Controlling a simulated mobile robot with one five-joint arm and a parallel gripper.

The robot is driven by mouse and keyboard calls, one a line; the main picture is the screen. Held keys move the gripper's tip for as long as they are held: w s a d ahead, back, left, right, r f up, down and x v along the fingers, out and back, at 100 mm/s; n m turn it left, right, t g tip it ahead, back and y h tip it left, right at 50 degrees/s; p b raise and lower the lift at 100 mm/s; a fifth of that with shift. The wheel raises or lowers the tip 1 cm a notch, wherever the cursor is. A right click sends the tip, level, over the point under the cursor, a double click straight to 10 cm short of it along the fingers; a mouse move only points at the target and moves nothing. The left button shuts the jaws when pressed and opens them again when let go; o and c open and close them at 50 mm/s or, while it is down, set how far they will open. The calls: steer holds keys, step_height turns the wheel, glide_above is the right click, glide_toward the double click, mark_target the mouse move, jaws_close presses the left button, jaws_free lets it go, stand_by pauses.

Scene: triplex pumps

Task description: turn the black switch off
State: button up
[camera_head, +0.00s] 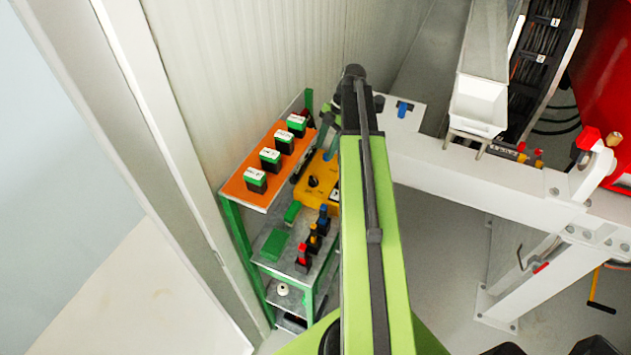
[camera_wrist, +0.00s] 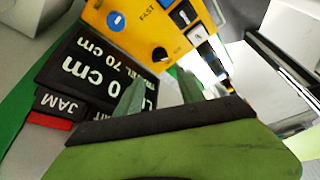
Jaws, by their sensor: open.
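A yellow control box (camera_head: 318,196) sits on the green-framed shelf, partly hidden by my arm. A round black switch (camera_head: 313,181) is on its top face. In the wrist view the black switch (camera_wrist: 160,54) is a round knob near the box's lower edge, beyond the fingertips. A blue knob (camera_wrist: 115,20) is to its left, and black-and-white rockers (camera_wrist: 183,14) are to its upper right. My gripper (camera_wrist: 160,88) is open and empty, its two grey-green fingers pointing toward the box. The fingers look apart from the switch. I cannot read the switch's setting.
A dark sign (camera_wrist: 95,75) with white lettering lies left of the fingers. The orange upper shelf (camera_head: 240,190) holds several black-and-green blocks beside the box. Small red, yellow and blue-topped items (camera_head: 314,240) stand on the shelf below. A white beam (camera_head: 450,170) runs to the right.

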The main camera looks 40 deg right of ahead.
mark_target(313, 179)
steer(key=b+x, duration=1)
steer(key=x, duration=0.2)
steer(key=shift+s+a+f, duration=0.1)
steer(key=shift+f, duration=0.1)
steer(key=shift+r, duration=0.1)
jaws_close()
